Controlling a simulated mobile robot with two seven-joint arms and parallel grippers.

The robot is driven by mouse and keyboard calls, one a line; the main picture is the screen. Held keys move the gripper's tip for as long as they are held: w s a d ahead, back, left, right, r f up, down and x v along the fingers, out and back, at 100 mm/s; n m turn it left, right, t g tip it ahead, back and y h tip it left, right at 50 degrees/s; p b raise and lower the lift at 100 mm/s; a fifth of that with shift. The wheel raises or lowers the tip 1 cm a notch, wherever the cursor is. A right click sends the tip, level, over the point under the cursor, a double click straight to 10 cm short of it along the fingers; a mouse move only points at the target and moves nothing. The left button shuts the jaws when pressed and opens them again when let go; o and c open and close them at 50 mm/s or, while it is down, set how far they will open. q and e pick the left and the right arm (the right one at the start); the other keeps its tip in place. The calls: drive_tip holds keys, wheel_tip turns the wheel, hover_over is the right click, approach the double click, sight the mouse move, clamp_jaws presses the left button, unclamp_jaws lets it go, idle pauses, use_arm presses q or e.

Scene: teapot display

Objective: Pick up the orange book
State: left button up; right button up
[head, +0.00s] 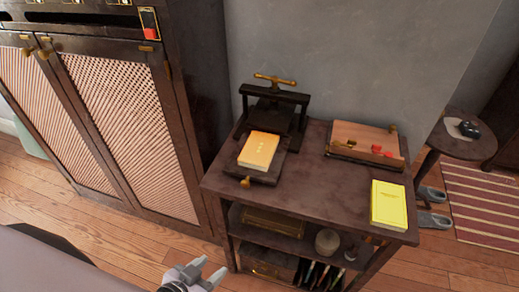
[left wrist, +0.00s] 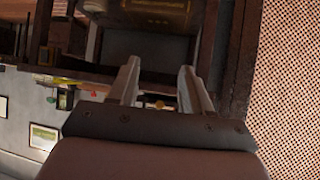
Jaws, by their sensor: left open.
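The orange book (head: 259,150) lies flat on the dark base of a book press (head: 273,105), on top of a dark wooden table (head: 310,190). My left gripper (head: 203,272) is at the bottom of the head view, in front of the table and well short of the book. In the left wrist view its two fingers (left wrist: 160,85) are apart with nothing held between them. The orange book cannot be made out clearly in the left wrist view. My right gripper is not in view.
A yellow book (head: 389,205) lies at the table's right front corner. A wooden board (head: 365,142) with red pieces lies at the back right. A lattice-door cabinet (head: 125,120) stands close on the left. Lower shelves hold boxes and a round pot (head: 327,241).

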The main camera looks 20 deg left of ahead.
use_arm(q)
drive_tip(key=o, duration=1)
drive_tip(key=shift+w+d+b, duration=0.1)
drive_tip(key=shift+w+b, duration=0.25)
drive_tip(key=shift+w, duration=0.2)
drive_tip(key=shift+c, duration=0.2)
drive_tip(key=n+t+y+b, duration=0.2)
drive_tip(key=t+b, duration=0.1)
drive_tip(key=b, duration=0.6)
approach(252, 164)
drive_tip(key=shift+x, duration=2.15)
drive_tip(key=shift+b+x, duration=0.5)
drive_tip(key=shift+x, duration=1.65)
